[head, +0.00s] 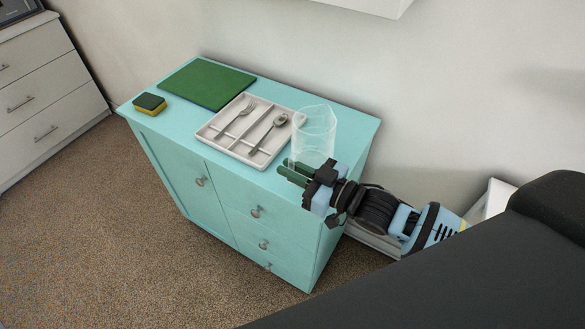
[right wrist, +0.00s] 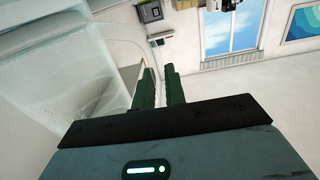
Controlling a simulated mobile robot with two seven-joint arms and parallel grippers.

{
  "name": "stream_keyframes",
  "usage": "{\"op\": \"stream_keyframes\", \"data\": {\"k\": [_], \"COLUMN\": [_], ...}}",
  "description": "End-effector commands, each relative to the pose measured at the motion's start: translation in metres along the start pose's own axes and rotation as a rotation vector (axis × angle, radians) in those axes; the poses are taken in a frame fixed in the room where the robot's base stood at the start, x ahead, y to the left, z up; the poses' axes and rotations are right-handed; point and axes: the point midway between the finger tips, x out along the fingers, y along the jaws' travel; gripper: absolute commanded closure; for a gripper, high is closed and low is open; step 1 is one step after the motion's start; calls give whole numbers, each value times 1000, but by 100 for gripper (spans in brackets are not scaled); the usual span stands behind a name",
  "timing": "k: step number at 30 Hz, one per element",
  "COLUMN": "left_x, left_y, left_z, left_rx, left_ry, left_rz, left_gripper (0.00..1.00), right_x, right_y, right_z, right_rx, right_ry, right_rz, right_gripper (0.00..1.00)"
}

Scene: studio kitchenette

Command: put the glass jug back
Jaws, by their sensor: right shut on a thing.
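The clear glass jug (head: 316,128) is over the right end of the turquoise cabinet top, beside the cutlery tray. I cannot tell whether its base touches the top. My right gripper (head: 290,175) reaches in from the right at the jug's lower front. In the right wrist view the jug (right wrist: 75,75) fills the left side. Its thin curved handle (right wrist: 150,55) runs down to the green fingers of my right gripper (right wrist: 158,88), which are shut on the jug. The exact grip is hard to see through the glass. My left gripper is not in view.
On the turquoise cabinet (head: 147,120) are a white cutlery tray (head: 216,131) with a fork (head: 240,118) and spoon (head: 270,131), a green board (head: 207,82) and a sponge (head: 149,105). A white shelf edge (head: 370,5) juts from the wall above. The front-left top is clear.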

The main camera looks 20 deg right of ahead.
Motion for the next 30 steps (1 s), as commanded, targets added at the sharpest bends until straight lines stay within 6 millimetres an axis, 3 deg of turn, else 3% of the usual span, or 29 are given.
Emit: {"op": "stream_keyframes", "data": {"k": [11,12,16,27,30], "left_x": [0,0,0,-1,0], "left_y": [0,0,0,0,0], "left_z": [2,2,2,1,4], "left_rx": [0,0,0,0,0], "left_ry": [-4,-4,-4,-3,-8], "left_rz": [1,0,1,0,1], "left_gripper": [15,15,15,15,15], "right_x": [0,0,0,0,-10], "right_y": [0,0,0,0,1], "right_z": [0,3,3,-2,1], "right_rx": [-6,-1,-1,-2,0], "right_ry": [8,0,0,2,-3], "right_rz": [0,1,0,0,2], "right_gripper": [100,84,67,66,66]}}
